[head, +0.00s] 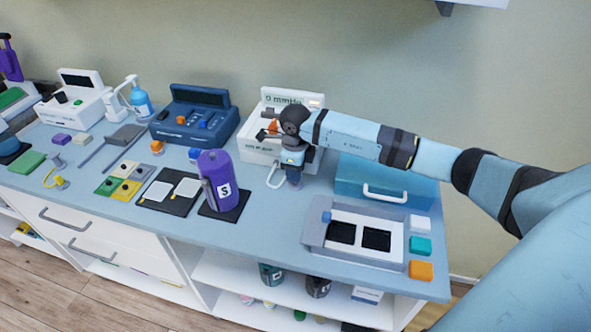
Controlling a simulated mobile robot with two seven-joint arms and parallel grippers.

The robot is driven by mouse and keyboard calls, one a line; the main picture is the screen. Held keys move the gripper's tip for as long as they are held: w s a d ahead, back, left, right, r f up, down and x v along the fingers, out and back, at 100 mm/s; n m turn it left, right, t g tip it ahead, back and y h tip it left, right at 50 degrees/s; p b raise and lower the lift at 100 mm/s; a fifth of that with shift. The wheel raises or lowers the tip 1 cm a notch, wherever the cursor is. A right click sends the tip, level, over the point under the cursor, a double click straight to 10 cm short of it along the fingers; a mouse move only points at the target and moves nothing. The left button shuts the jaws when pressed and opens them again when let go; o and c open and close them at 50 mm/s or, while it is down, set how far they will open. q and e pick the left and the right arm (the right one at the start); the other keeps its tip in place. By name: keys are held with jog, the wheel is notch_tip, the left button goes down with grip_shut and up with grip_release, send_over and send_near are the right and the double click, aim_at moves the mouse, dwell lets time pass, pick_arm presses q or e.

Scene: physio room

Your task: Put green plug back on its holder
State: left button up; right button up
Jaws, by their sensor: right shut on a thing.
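My right gripper (293,178) points down in front of the white device marked "0 mmHg" (262,157), above the counter. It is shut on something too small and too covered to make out. A white tube (274,176) loops from the device's front beside the gripper. I cannot pick out a green plug for certain. A plate of green, yellow and grey squares with small dark spots (103,185) lies on the left of the counter; I cannot tell whether it is the plug's holder. My left gripper is not in view.
A purple bottle marked "S" (221,186) stands left of the gripper on a dark mat. A blue case (350,172) stands to its right, behind a grey tray (318,232). A dark blue device (200,112) stands at the back. Bare counter (275,218) lies between bottle and tray.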

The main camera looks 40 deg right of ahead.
jog(key=shift+f+b, duration=0.85)
jog(key=shift+f, duration=0.25)
dwell(0.6)
dwell(0.4)
jog(key=o, duration=1.3)
jog(key=shift+r, duration=0.1)
jog(key=shift+r+p, duration=0.35)
jog(key=shift+r, duration=0.05)
jog(key=shift+d+r+p, duration=0.1)
jog(key=shift+r+p, duration=1.55)
jog(key=shift+r, duration=1.45)
jog(key=shift+f, duration=0.1)
